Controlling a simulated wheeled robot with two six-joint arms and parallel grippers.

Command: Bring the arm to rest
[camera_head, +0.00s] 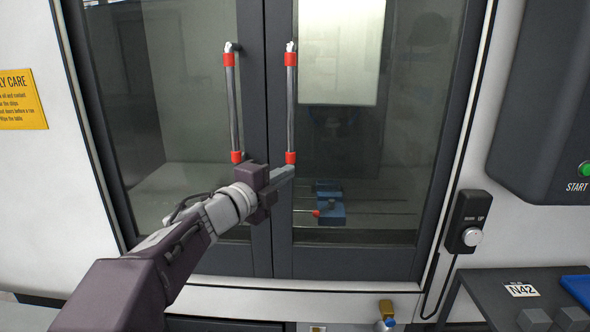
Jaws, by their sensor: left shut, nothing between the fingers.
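My left arm comes in from the lower left. My left gripper (284,173) is shut and empty, in front of the doors and just below the lower ends of the handles; I cannot tell whether it touches the door. The left door handle (233,105) and the right door handle (291,100) are upright grey bars with red ends. The left door (180,80) and the right door (400,110) of the machine are dark-framed glass and look closed. My right gripper is not in view.
Through the glass a blue vise (330,212) shows inside the machine. At the right are a control panel (540,110) with a green START button, a small dial box (468,222) with a cable, and a dark table (490,285) holding a blue tray (578,288).

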